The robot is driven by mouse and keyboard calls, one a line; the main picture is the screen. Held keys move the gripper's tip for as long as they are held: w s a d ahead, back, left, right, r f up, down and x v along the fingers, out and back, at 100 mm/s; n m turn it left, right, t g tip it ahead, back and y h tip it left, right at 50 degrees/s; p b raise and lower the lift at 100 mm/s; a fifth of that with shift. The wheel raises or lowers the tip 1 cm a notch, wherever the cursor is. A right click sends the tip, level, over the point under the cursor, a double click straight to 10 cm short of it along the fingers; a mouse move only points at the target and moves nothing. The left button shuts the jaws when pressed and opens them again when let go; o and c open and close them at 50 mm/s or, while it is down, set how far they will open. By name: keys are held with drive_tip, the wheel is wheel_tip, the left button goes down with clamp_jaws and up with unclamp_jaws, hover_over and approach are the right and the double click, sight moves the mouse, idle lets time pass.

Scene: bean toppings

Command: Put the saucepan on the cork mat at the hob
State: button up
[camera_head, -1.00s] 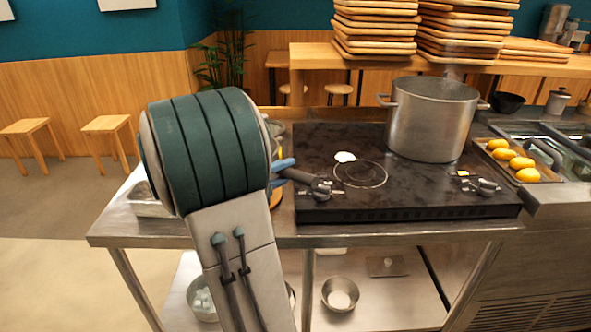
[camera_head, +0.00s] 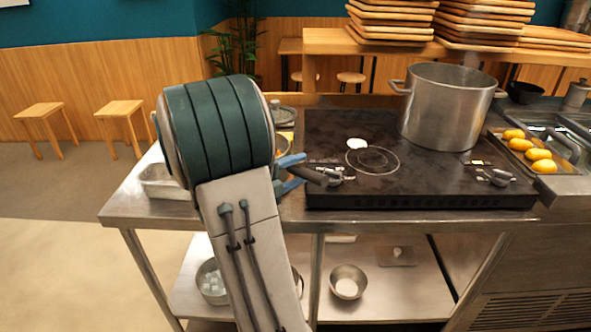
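My arm covers much of the table's left part. My gripper (camera_head: 290,173) shows only as blue fingers beyond the arm, at the hob's left edge. The black hob (camera_head: 420,182) has a ring marking and a white patch on top. A sliver of tan (camera_head: 284,146) left of the hob may be the cork mat, mostly hidden.
A large steel pot (camera_head: 440,112) stands at the hob's back right. A tray with several yellow fruits (camera_head: 530,150) is to the right. A steel container (camera_head: 160,182) sits at the table's left end. Stacked wooden trays (camera_head: 485,22) stand behind. A bowl (camera_head: 347,285) is below.

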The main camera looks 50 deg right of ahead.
drive_tip(key=shift+r, duration=0.15)
drive_tip(key=p+v, duration=0.1)
drive_tip(key=v, duration=1.1)
drive_tip(key=s+a+f+m+t+y, duration=0.1)
drive_tip(key=s+a+f+m+y, duration=0.1)
drive_tip(key=s+a+m+y, duration=0.5)
drive_tip(key=s+a+f+m+y, duration=0.3)
drive_tip(key=m, duration=0.9)
drive_tip(key=a+m+t+y, duration=0.5)
drive_tip(key=a+m+y, duration=0.2)
drive_tip(key=a+m, duration=0.5)
drive_tip(key=shift+w+a+r+m+t+y, duration=0.15)
drive_tip(key=shift+w+r+m+t+y, duration=0.3)
drive_tip(key=shift+m, duration=0.95)
